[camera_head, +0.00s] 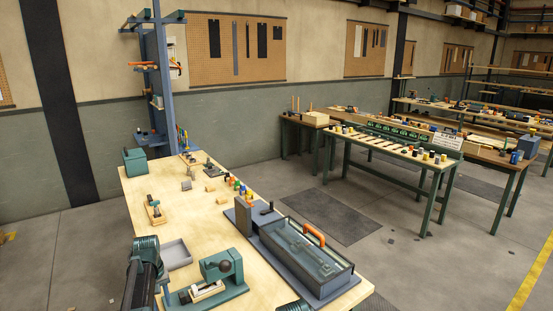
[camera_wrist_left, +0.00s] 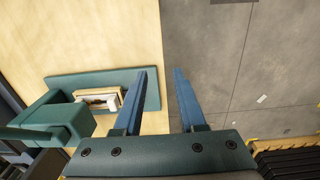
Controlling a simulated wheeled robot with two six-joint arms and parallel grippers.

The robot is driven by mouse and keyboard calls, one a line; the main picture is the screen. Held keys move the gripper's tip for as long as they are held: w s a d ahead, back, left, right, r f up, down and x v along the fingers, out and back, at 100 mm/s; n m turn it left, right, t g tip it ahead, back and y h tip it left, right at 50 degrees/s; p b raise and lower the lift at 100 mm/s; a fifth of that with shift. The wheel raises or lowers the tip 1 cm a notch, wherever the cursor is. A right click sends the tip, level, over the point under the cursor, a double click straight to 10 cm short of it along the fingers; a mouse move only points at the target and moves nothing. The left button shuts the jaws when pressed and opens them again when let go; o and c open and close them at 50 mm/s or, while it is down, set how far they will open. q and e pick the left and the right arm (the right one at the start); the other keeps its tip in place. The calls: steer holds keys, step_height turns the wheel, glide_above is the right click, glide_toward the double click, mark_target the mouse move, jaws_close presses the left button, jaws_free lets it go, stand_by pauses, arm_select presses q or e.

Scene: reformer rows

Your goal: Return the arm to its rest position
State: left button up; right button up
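In the left wrist view my left gripper (camera_wrist_left: 160,72) is open, its two blue fingers apart with nothing between them. It hangs over the edge of the wooden workbench (camera_wrist_left: 90,30), with grey floor beyond. A teal fixture (camera_wrist_left: 75,87) holding a light wooden block (camera_wrist_left: 100,98) lies beside the left finger, apart from it. A small piece of dark ribbed arm shows at the bottom edge; my right gripper is not seen.
On the bench, the teal fixture (camera_head: 219,277), a grey tray (camera_head: 175,254) and a glass-lidded box with an orange handle (camera_head: 305,262) stand near the front. Small parts (camera_head: 237,186) and a teal box (camera_head: 134,162) stand farther back. Another bench (camera_head: 395,152) stands across the floor.

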arm_select(q)
steer(key=s+d+f+m+b, duration=0.1)
steer(key=s+d+m, duration=0.2)
steer(key=s+d, duration=0.4)
steer(key=s+d+f+m+b, duration=0.2)
steer(key=s+d+m, duration=0.2)
steer(key=d, duration=0.9)
steer(key=s+d+f+m+y+b, duration=0.1)
steer(key=s+d+m, duration=0.2)
steer(key=s+d, duration=0.7)
steer(key=shift+s+d+f+m+b, duration=0.3)
steer(key=shift+s, duration=0.1)
